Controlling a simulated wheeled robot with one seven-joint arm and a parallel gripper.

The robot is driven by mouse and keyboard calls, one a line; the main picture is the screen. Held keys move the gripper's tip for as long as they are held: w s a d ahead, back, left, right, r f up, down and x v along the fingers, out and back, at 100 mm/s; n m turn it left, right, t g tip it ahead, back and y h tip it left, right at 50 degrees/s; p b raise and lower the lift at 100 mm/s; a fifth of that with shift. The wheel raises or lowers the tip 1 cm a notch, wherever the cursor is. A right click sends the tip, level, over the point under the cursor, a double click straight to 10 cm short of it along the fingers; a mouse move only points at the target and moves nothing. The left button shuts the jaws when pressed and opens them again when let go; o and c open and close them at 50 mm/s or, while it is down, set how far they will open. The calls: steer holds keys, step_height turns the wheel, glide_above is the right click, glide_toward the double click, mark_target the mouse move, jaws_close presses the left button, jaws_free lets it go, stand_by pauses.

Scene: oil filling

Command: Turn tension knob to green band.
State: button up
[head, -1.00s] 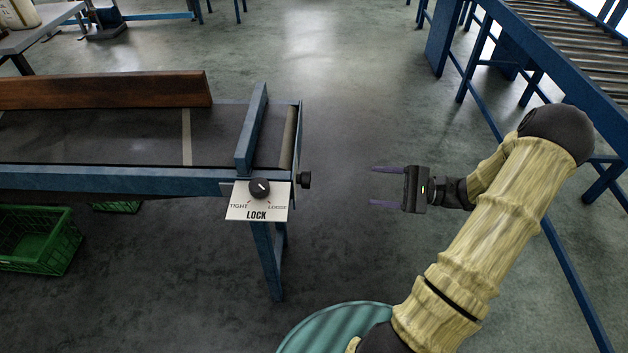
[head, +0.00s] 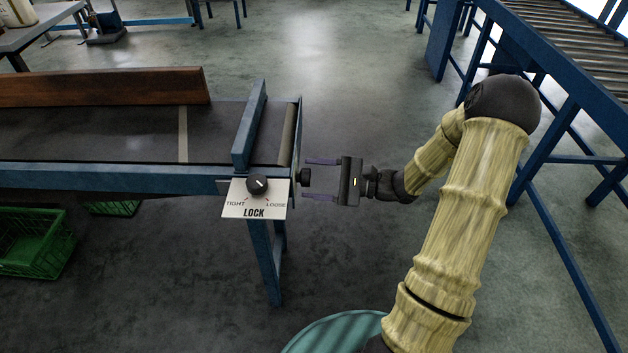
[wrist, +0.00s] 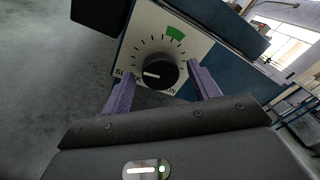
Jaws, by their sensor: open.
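The black tension knob (head: 305,177) sticks out from the end of the conveyor frame. In the wrist view the knob (wrist: 160,70) sits on a white dial plate with tick marks, and its white pointer line points left, toward the lower-left ticks. The green band (wrist: 175,33) is at the top of the dial, away from the pointer. My gripper (head: 321,178) is open, with its purple fingers reaching toward the knob. In the wrist view the fingers (wrist: 162,87) lie on either side of the knob, apart from it as far as I can see.
A lock knob (head: 257,184) on a white TIGHT/LOOSE plate sits at the conveyor's near corner, close to my gripper. The conveyor belt (head: 90,135) extends left. Green crates (head: 35,243) stand below it. A roller conveyor (head: 560,50) is at the right.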

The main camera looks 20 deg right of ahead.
steer(key=shift+w+a, duration=0.1)
steer(key=shift+a, duration=0.05)
steer(key=shift+c, duration=0.4)
steer(key=c, duration=0.9)
